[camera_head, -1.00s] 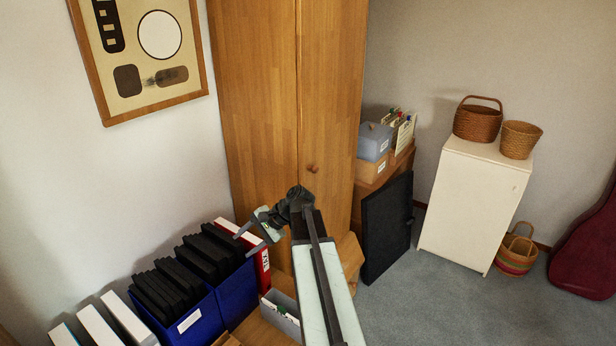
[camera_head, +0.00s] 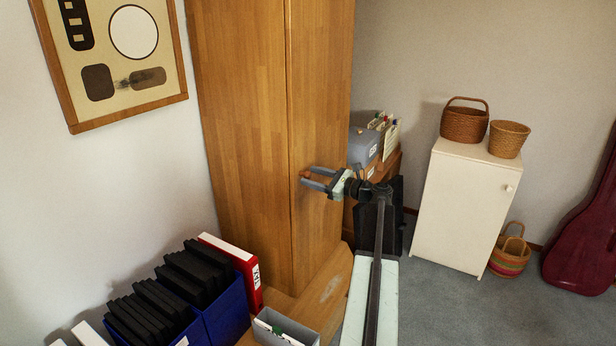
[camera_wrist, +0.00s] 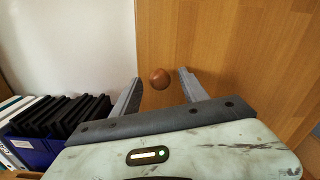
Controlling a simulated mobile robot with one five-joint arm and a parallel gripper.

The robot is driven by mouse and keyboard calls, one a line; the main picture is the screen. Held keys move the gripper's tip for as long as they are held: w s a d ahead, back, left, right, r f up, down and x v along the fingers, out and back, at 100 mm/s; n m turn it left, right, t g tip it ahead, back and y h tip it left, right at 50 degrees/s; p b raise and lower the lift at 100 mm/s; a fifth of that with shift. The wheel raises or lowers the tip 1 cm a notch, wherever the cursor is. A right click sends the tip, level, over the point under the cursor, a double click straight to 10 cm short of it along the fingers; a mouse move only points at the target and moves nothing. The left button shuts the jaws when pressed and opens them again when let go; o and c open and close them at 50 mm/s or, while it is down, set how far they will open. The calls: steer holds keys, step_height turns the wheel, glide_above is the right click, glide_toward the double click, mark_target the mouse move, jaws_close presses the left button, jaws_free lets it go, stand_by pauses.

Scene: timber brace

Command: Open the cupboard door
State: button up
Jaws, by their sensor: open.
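The tall wooden cupboard (camera_head: 240,120) stands against the wall in the head view, with a vertical seam down its front. Its right-hand door (camera_head: 318,90) looks closed. A small round brown knob (camera_head: 305,174) sits on that door near the seam. The knob also shows in the wrist view (camera_wrist: 159,79), between the fingers. My gripper (camera_head: 304,177) is open and points left at the door. Its fingers lie on either side of the knob, with a gap on both sides in the wrist view. I cannot tell how deep the knob is between them.
Blue boxes of black folders (camera_head: 215,310) and a grey tray (camera_head: 285,328) stand below the cupboard's left side. A grey box (camera_head: 364,144) and a black panel (camera_head: 394,215) are right of it. A white cabinet (camera_head: 460,205) with baskets stands farther right. Carpet between is clear.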

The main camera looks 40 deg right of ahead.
steer(key=shift+x, duration=1.1)
jaws_close()
stand_by(0.6)
